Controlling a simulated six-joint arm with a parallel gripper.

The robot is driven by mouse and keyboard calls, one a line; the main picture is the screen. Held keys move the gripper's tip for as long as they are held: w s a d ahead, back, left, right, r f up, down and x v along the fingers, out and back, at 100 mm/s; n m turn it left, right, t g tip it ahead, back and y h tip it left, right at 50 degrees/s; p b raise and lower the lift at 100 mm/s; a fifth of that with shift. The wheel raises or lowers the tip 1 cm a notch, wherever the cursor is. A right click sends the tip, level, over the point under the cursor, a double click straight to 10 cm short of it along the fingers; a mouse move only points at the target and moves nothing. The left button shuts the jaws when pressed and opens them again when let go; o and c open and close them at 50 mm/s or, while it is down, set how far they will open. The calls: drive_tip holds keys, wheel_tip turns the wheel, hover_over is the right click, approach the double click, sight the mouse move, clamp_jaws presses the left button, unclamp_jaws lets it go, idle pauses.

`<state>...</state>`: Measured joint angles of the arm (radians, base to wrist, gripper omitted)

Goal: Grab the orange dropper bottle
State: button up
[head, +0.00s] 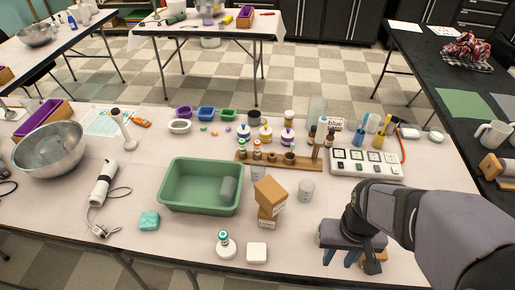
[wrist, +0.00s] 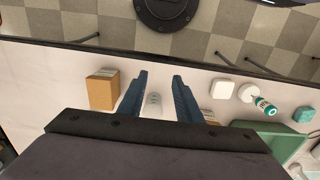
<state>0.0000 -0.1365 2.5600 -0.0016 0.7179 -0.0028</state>
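I cannot pick out the orange dropper bottle for certain. Several small dropper-type bottles stand in and around a wooden rack (head: 300,164) at the table's middle in the head view; their label colours are too small to tell surely. One small bottle with a teal label (head: 223,243) stands on a white round base near the front edge; it also shows in the wrist view (wrist: 264,105). My gripper (head: 340,260) is open and empty above the front right of the table, fingers pointing down, well apart from the rack. It also shows in the wrist view (wrist: 160,85).
A green bin (head: 178,206) and stacked cardboard boxes (head: 270,194) stand left of my gripper. Another cardboard box (wrist: 102,88) is close by. A white device (head: 367,163) stands right of the rack.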

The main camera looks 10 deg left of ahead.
drive_tip(key=w+f+n+t+b, duration=0.1)
drive_tip(key=w+f+t+b, duration=0.25)
drive_tip(key=w, duration=1.15)
drive_tip(key=r+n+t+y+b, duration=0.2)
drive_tip(key=n+t+y+b, duration=0.4)
drive_tip(key=t+y+b, duration=0.3)
hover_over(259, 145)
drive_tip(key=f+v, duration=0.1)
drive_tip(key=v, duration=0.2)
drive_tip(key=shift+h, duration=0.4)
drive_tip(key=shift+s+f+b, duration=0.15)
drive_tip(key=shift+f+b, duration=0.2)
drive_tip(key=shift+f, duration=2.65)
drive_tip(key=shift+d+f, duration=0.1)
drive_tip(key=shift+f, duration=0.3)
drive_tip(key=shift+f+p+x, duration=0.1)
drive_tip(key=shift+p+x, duration=0.1)
drive_tip(key=shift+x, duration=1.05)
drive_tip(key=shift+f+p+x, duration=0.15)
drive_tip(key=shift+x, duration=1.1)
drive_tip(key=shift+s, duration=0.1)
